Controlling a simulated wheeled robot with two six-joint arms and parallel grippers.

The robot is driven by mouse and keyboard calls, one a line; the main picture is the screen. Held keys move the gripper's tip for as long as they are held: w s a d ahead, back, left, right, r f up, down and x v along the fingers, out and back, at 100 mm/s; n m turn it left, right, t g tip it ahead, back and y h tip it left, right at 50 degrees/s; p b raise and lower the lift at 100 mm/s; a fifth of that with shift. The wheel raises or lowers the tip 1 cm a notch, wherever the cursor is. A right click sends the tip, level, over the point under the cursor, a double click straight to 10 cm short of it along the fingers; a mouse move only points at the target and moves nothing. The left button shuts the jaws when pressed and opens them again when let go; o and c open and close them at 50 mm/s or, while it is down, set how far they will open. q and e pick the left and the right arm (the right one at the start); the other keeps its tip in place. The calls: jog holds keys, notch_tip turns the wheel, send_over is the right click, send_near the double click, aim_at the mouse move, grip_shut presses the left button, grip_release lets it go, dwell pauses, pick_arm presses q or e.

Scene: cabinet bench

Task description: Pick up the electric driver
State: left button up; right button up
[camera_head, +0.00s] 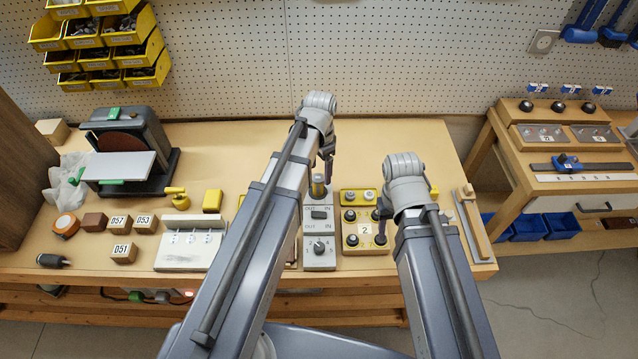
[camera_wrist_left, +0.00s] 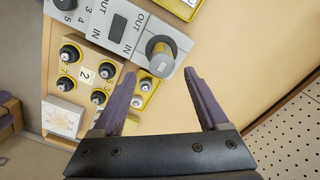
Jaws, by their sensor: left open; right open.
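My right gripper (camera_head: 382,218) is open over a yellow control panel (camera_head: 365,250).
Numbered blocks (camera_head: 123,253), a white switch panel (camera_head: 185,262) and a disc sander (camera_head: 125,150) stand to the left. A dark cylindrical tool (camera_head: 53,261) lies at the front left. The back middle of the bench (camera_head: 390,137) is clear. Yellow bins (camera_head: 100,40) hang on the pegboard.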

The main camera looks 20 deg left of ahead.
aim_at(318, 185)
pick_arm(q)
jog(key=shift+f+b, duration=1.25)
jog(key=shift+f, duration=0.05)
pick_arm(e)
jog(key=shift+f, duration=1.3)
pick_arm(q)
jog(key=shift+f, duration=0.15)
pick_arm(e)
jog(key=shift+f, duration=0.1)
pick_arm(q)
jog(key=f+b, duration=0.5)
jog(key=shift+s+a, duration=0.1)
jog(key=shift+a, duration=0.2)
pick_arm(e)
notch_tip(318, 185, down, 5)
jog(key=shift+f, duration=0.1)
pick_arm(q)
grip_shut()
